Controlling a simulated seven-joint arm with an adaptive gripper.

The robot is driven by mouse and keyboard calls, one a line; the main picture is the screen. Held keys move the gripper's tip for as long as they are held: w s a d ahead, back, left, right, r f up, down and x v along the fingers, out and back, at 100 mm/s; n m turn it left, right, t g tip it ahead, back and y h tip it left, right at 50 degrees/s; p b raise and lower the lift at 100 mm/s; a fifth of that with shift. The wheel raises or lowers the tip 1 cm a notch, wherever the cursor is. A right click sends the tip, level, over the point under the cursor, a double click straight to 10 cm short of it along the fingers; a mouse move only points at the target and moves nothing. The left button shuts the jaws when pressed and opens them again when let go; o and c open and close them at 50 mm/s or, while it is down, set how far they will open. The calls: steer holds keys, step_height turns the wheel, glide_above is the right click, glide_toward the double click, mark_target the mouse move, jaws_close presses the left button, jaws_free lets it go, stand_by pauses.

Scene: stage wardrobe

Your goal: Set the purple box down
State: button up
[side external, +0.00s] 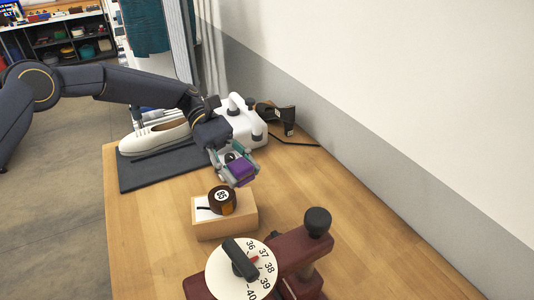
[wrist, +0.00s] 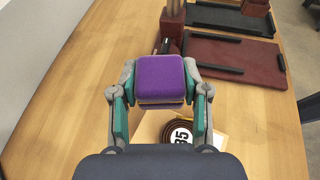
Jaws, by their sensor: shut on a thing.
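The small purple box (side external: 241,169) is held between the fingers of my gripper (side external: 236,170), above the table and just behind a wooden block. In the wrist view the purple box (wrist: 160,80) sits between the two teal-and-grey fingers of my gripper (wrist: 160,95), its purple top facing the camera. Its lower part shows a thin yellowish edge, and its underside is hidden. My gripper is shut on it. In the wrist view the box stands in front of part of the wooden block, and a gap from the table shows in the side view.
A pale wooden block (side external: 226,222) carries a dark roll marked 85 (side external: 222,200). A maroon device with a numbered dial (side external: 241,270) stands at the front. The table's right side is clear.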

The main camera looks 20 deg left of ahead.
steer(key=w+d+r+n+t, duration=0.1)
steer(key=w+d, duration=0.1)
steer(key=d, duration=0.3)
steer(key=t, duration=0.1)
glide_above(344, 258)
steer(key=shift+n+h, duration=0.4)
step_height(344, 258, down, 14)
steer(key=shift+r, duration=0.2)
steer(key=shift+f, duration=2.3)
steer(key=o, duration=1.2)
steer(key=shift+f, duration=0.1)
steer(key=shift+o, duration=0.2)
